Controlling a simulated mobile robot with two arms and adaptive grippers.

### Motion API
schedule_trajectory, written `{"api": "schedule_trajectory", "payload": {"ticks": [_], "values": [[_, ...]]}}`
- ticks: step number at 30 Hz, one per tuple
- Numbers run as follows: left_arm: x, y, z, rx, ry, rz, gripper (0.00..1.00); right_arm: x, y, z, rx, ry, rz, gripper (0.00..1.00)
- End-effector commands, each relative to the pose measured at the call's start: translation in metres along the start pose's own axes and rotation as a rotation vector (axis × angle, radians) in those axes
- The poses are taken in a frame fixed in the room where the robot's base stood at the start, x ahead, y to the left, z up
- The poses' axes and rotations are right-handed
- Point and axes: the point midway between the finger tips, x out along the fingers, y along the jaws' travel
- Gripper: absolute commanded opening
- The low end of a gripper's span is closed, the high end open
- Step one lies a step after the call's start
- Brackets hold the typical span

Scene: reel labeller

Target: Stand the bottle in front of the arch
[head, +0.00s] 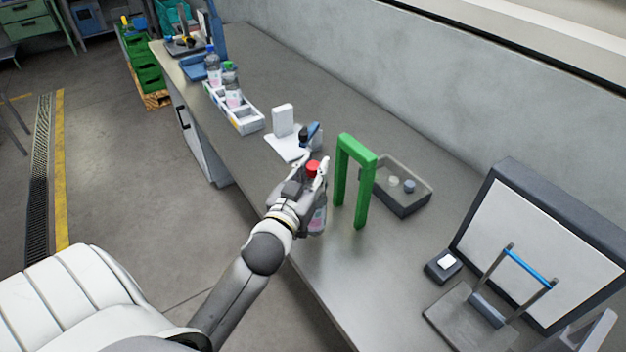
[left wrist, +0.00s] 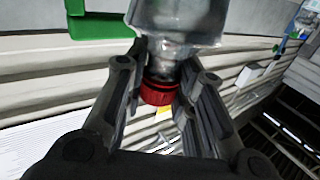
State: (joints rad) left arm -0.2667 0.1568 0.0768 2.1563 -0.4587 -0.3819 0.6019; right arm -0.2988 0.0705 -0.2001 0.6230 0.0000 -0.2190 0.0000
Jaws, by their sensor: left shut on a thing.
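My left gripper (head: 305,178) is shut on a clear bottle with a red cap (head: 313,167). The bottle's lower body shows below my fingers in the head view, close to the front edge of the bench. In the left wrist view the bottle (left wrist: 178,22) sits between both fingers (left wrist: 162,80), gripped near its neck and red cap. I cannot tell whether its base touches the bench. The green arch (head: 357,158) stands upright on the bench, just right of the gripper. My right gripper is out of view.
A grey tray (head: 408,207) with small caps lies behind the arch. A white rack (head: 246,122) with bottles and a white stand (head: 286,147) are farther left. A screen (head: 540,240) and a blue-barred frame (head: 528,268) stand at right. Bench between is bare.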

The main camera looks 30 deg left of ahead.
Motion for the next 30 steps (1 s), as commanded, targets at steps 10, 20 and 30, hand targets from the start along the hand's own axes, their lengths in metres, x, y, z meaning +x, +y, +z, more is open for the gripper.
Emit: {"api": "schedule_trajectory", "payload": {"ticks": [10, 20, 30], "values": [[0.007, -0.004, 0.028, -0.002, 0.0, 0.0, 0.0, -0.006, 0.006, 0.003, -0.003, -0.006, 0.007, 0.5], [0.007, -0.003, 0.039, -0.001, 0.006, 0.002, 0.0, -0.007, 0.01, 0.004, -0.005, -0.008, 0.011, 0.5], [0.007, -0.004, 0.044, -0.001, 0.0, 0.001, 0.44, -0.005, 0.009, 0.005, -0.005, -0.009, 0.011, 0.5]]}}
